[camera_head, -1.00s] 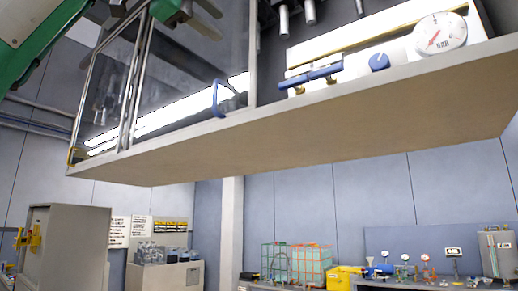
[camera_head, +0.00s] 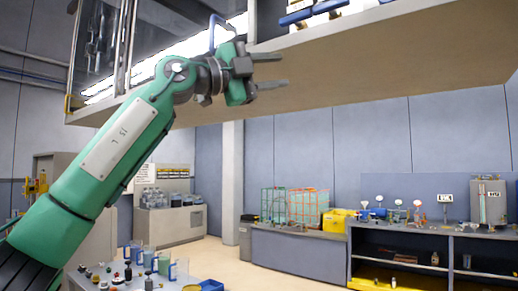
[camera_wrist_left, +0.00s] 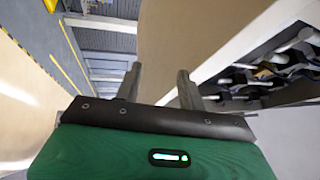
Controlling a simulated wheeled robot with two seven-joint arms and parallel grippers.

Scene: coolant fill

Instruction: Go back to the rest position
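My left gripper (camera_head: 285,70) shows in the head view at the end of my green left arm, in front of the underside of a raised cabinet. Its two grey fingers point right and stand apart with nothing between them. The left wrist view also shows the two fingers of my left gripper (camera_wrist_left: 158,82) apart and empty. My right gripper is not in view.
The raised cabinet's pale bottom panel (camera_head: 400,70) is close above and behind the left gripper. A table with jars and bottles (camera_head: 145,270) is at lower left. A workbench (camera_head: 300,245) with a yellow box (camera_head: 336,220) and gauges stands at the back. Open floor (camera_head: 225,262) lies between.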

